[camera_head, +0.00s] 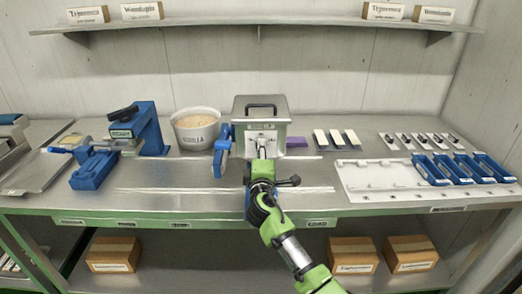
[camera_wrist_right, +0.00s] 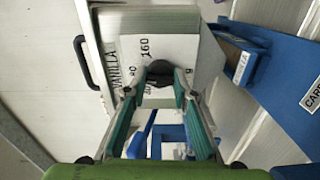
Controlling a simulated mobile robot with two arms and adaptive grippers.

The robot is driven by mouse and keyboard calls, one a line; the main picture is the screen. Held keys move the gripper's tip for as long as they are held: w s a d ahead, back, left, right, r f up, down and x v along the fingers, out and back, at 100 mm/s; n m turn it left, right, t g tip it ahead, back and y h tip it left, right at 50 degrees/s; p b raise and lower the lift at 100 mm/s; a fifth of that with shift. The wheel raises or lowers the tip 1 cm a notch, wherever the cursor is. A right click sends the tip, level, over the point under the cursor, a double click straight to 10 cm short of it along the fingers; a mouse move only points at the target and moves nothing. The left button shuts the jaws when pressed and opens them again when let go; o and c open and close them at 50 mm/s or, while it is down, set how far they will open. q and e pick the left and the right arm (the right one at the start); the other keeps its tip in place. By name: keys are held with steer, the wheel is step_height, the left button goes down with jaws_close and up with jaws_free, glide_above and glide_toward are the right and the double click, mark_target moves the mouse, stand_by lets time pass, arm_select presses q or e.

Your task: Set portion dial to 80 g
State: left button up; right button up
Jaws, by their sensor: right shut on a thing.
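The grey metal kettle box (camera_head: 278,108) with a black top handle stands at the back middle of the bench. In the right wrist view its black dial knob (camera_wrist_right: 157,72) sits on a white dial plate (camera_wrist_right: 183,46) marked 160, with other numbers partly hidden. My right gripper (camera_head: 262,158) reaches the front of the box. In the wrist view my right gripper (camera_wrist_right: 158,86) is shut on the knob from both sides. The knob's pointer is hidden, so I cannot tell its setting. My left gripper is not in view.
A blue lever part (camera_head: 222,150) stands just left of my gripper. A tub (camera_head: 196,128) and blue press (camera_head: 140,128) are further left. Pale bars (camera_head: 337,139) and a white tray (camera_head: 375,181) with blue bins (camera_head: 465,168) are on the right. Open bench lies in front left.

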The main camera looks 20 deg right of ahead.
steer(key=shift+n, duration=0.5)
steer(key=shift+f, duration=0.1)
steer(key=o, duration=1.1)
steer(key=v, duration=1.2)
